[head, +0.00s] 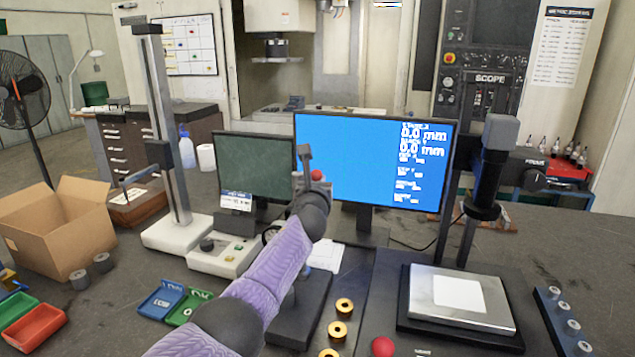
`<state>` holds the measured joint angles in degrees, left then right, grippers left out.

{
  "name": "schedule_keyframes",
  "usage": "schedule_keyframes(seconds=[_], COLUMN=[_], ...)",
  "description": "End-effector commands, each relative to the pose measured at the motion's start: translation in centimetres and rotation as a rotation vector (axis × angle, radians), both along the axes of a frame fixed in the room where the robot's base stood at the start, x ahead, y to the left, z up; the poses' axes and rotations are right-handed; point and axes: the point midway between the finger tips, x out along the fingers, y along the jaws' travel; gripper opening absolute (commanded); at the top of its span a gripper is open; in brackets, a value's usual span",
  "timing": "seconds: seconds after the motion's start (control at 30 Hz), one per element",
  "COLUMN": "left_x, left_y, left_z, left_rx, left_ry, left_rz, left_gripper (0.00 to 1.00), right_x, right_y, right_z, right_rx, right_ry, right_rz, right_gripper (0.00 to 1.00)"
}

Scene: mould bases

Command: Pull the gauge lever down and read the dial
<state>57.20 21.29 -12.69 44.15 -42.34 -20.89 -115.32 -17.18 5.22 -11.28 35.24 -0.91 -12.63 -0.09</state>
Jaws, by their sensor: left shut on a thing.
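My left gripper (309,165) is raised in front of the two monitors, at the end of my purple-sleeved arm. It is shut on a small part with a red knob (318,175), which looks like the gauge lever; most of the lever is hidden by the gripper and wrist. A dark stand base (302,318) stands on the bench behind and below my forearm. A round dark rim (269,235) shows beside the wrist and may be the dial; its face cannot be read. My right gripper is out of view.
A blue monitor (350,160) reads 0.0 mm lines. A height gauge column (165,130) stands left, a steel plate stand (460,300) right. Brass rings (344,306), a red ball (383,347), small trays (160,302) and a cardboard box (60,235) crowd the bench.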

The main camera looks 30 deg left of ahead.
Motion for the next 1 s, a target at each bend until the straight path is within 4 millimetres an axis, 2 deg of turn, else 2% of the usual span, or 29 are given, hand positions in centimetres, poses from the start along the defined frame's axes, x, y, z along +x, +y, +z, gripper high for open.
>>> schedule_keyframes(seconds=[0.07, 0.2, 0.37, 0.7, 0.73, 0.8, 1.0], left_x=[-0.2, -1.2, -2.0, -2.2, -2.2, -2.2, -2.2], left_y=[0.0, -0.2, -0.5, -0.6, -0.6, -0.6, -0.6], left_z=[-0.4, -1.2, -0.9, -0.2, -0.2, -0.2, -0.1], left_rx=[0.007, 0.038, 0.059, 0.061, 0.061, 0.061, 0.062], left_ry=[-0.019, -0.127, -0.217, -0.238, -0.238, -0.238, -0.239], left_rz=[0.001, 0.000, 0.001, 0.000, 0.000, 0.000, 0.000], left_gripper=[0.00, 0.00, 0.00, 0.00, 0.14, 0.28, 0.28], right_x=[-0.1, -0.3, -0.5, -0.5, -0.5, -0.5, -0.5], right_y=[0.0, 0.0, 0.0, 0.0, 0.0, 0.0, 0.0], right_z=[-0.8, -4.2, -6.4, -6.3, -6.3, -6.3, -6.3], right_rx=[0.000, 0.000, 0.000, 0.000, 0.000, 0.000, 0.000], right_ry=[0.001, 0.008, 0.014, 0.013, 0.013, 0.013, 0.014], right_rz=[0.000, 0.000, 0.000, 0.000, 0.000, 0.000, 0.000], right_gripper=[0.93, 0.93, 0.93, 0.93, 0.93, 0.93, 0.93])
